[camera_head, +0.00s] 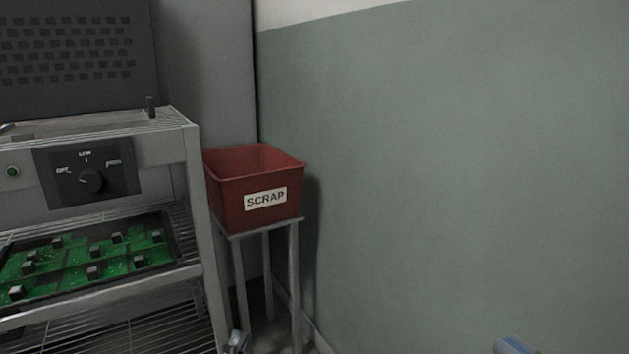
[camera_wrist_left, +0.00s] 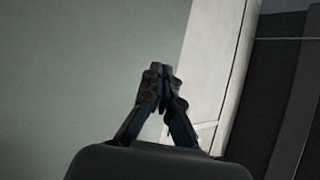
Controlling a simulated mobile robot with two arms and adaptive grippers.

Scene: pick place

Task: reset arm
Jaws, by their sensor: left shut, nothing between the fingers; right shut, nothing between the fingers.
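My left gripper (camera_wrist_left: 161,72) shows in the left wrist view, with its two dark fingers brought together at the tips and nothing between them. Behind it are a grey-green surface and a pale upright strip, and no object touches the fingers. In the head view, a small grey-blue part of my left arm or gripper shows at the bottom edge, in front of the stand's legs. At the bottom right of the head view, only a small bluish part of my right side shows. The right gripper's fingers are not visible.
A red SCRAP bin (camera_head: 229,202) stands on a small metal stand (camera_head: 265,228) beside the wall. At left is a metal rack (camera_head: 205,230) with a dial panel (camera_head: 120,180) and green circuit boards (camera_head: 75,262) in a tray. The green wall (camera_head: 460,170) bounds the right side.

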